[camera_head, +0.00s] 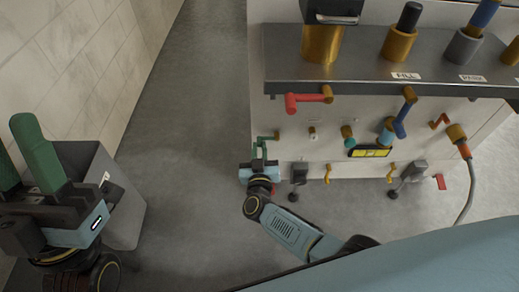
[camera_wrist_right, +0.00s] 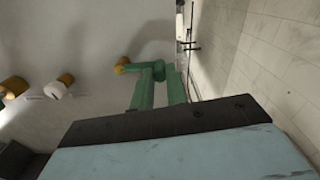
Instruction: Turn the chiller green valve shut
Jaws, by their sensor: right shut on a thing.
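The green valve (camera_head: 268,138) sits on a brass fitting low on the left of the washer's front panel. In the right wrist view its green handle (camera_wrist_right: 152,71) crosses at the fingertips, with the brass end to its left. My right gripper (camera_head: 259,150) is shut on the handle; its green fingers (camera_wrist_right: 162,90) lie on either side, and their similar green makes the exact contact hard to see. My left gripper (camera_head: 22,150) is open and empty, with green fingers pointing up, at the left edge, far from the valve.
A red-handled valve (camera_head: 305,100) and a blue-handled valve (camera_head: 402,118) project from the panel above and right. A grey shelf (camera_head: 380,70) overhangs it. A grey bin (camera_head: 122,205) stands at left beside my left gripper. The floor (camera_head: 190,130) between bin and washer is clear.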

